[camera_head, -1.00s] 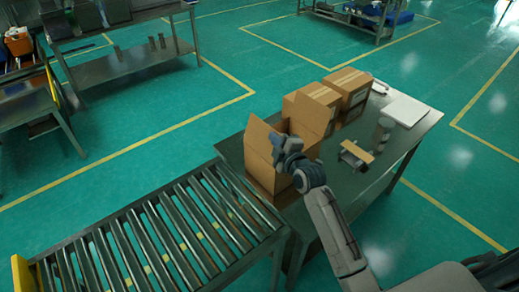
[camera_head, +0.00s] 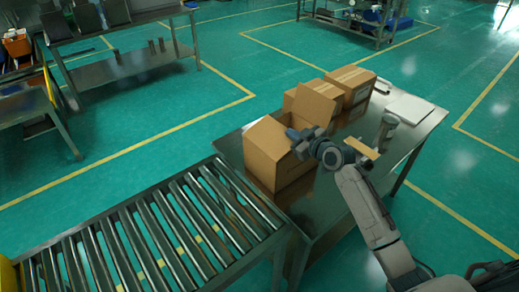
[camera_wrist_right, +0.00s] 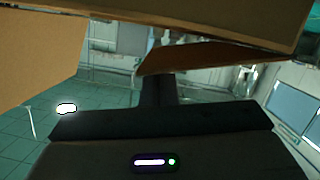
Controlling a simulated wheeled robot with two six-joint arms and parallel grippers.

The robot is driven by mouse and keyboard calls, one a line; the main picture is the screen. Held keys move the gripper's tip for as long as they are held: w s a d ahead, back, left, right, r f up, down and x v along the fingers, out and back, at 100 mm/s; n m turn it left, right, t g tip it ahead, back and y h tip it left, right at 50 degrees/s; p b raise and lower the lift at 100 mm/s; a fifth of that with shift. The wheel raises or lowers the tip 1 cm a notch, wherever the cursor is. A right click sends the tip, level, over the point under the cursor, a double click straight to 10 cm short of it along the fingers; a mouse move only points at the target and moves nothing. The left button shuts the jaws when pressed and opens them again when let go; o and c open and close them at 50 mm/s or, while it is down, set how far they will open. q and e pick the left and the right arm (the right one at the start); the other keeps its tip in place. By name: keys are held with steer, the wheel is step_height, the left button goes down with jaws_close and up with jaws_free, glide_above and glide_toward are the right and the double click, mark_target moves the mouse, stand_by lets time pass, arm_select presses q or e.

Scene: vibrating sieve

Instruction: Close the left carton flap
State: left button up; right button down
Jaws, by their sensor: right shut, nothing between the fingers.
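The open carton (camera_head: 268,168) stands on the metal table beside the end of the roller conveyor. Its left flap (camera_head: 266,134) is tilted inward over the opening at the left side; how far down it lies is hard to tell. A flap on the far right side (camera_head: 312,107) stands up. My right gripper (camera_head: 295,141) is shut and empty at the carton's right side, near the top edge. Cardboard panels (camera_wrist_right: 200,18) fill the top of the right wrist view, close to the gripper. My left gripper is not in view.
Closed cartons (camera_head: 350,82) stand behind the open one. A white pad (camera_head: 409,109) lies at the table's far right, with a small device (camera_head: 387,128) nearer. The roller conveyor (camera_head: 150,240) adjoins the table at the left.

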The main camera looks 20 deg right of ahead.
steer(key=shift+w+d+f+m+b, duration=0.1)
steer(key=shift+d+f+m+b, duration=0.2)
steer(key=shift+f+m+b, duration=0.4)
steer(key=shift+d+f+y+b, duration=0.1)
steer(key=shift+f+y+b, duration=0.25)
steer(key=shift+y, duration=0.05)
steer(key=shift+w+d+f+b, duration=0.1)
steer(key=shift+f+b, duration=0.25)
steer(key=shift+b, duration=0.25)
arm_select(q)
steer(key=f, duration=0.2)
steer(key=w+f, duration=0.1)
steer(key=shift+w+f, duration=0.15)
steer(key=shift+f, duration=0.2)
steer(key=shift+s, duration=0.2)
